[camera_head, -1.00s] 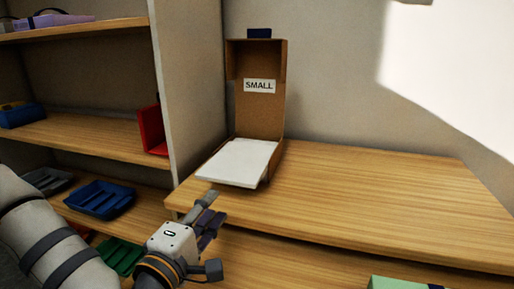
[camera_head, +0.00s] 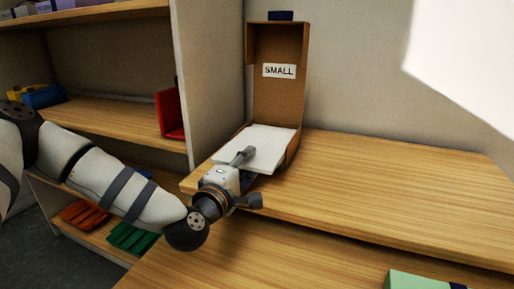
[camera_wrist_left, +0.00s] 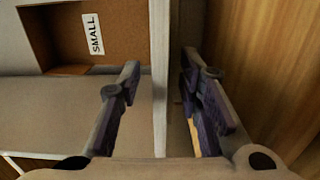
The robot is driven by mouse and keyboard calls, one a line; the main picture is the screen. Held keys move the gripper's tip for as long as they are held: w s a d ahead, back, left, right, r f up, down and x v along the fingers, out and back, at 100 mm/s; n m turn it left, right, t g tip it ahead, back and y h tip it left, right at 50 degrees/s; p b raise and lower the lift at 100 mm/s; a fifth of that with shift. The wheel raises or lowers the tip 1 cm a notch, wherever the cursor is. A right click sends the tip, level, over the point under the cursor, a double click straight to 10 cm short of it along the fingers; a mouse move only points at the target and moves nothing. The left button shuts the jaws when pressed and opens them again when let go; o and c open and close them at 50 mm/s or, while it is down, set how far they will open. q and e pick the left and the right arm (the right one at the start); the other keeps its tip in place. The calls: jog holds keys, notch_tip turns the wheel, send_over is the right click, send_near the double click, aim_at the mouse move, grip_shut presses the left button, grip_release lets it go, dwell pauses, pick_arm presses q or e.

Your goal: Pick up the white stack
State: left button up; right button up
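The white stack (camera_head: 272,140) lies flat in the open brown cardboard box (camera_head: 279,100) marked SMALL on the wooden table. My left gripper (camera_head: 248,169) is at the stack's near edge, one finger above its top and the other lower, partly hidden. In the left wrist view, the fingers (camera_wrist_left: 163,92) are spread. The pale edge of the stack (camera_wrist_left: 159,60) runs between them, with gaps visible on both sides. Whether either finger touches it is unclear. My right gripper is in neither view.
A shelf unit (camera_head: 205,90) stands at the left, with a red holder (camera_head: 168,112), a blue item (camera_head: 45,97) and green (camera_head: 133,238) and orange (camera_head: 84,214) trays. The tabletop (camera_head: 400,190) right of the box is clear. A pale green object (camera_head: 415,280) is at the bottom right.

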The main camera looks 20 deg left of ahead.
pick_arm(q)
grip_shut()
